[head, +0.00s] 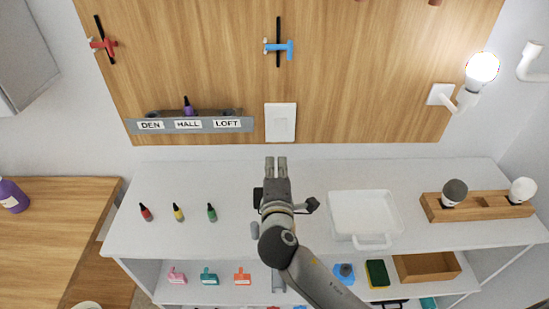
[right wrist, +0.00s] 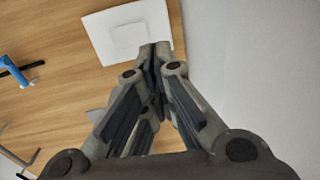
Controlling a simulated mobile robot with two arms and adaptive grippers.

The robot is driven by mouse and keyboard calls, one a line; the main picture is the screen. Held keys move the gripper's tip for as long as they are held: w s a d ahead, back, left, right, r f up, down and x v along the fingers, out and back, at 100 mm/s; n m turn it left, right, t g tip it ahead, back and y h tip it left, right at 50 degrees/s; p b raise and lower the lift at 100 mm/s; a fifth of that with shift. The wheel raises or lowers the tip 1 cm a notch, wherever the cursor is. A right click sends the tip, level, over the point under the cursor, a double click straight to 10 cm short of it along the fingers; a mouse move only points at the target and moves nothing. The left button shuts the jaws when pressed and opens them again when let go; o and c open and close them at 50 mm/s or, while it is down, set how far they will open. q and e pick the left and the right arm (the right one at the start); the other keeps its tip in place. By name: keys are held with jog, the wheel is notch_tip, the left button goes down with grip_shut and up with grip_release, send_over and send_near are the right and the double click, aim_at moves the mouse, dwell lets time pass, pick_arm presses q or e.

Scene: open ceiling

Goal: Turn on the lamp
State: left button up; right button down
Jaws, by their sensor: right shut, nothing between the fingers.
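The wall lamp (head: 482,67) at the upper right has a round bulb that glows bright white. A white switch plate (head: 281,122) with a raised inner rocker is on the wooden wall panel, near its lower edge. The plate also shows in the right wrist view (right wrist: 101,26), at the top. My right gripper (head: 276,160) is shut and empty, pointing toward the wall just below the plate in the head view. In the right wrist view its fingertips (right wrist: 155,50) overlap the plate's lower edge; I cannot tell whether they touch it. My left gripper is not in view.
A white tray (head: 364,193) stands right of my arm. A wooden holder (head: 478,214) carries a dark bulb and a white bulb. Several small bottles (head: 179,212) stand at the left. A grey labelled rack (head: 190,125) is left of the switch. The counter between is clear.

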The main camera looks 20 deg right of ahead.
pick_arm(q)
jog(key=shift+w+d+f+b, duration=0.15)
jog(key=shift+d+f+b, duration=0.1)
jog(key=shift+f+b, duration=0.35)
pick_arm(e)
jog(key=v, duration=0.5)
jog(key=shift+s+a+f, duration=0.1)
jog(key=shift+a+f, duration=0.05)
jog(key=shift+f, duration=0.15)
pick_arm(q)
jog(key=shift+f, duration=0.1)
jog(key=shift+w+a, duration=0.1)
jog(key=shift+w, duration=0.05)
pick_arm(e)
jog(key=shift+f, duration=0.1)
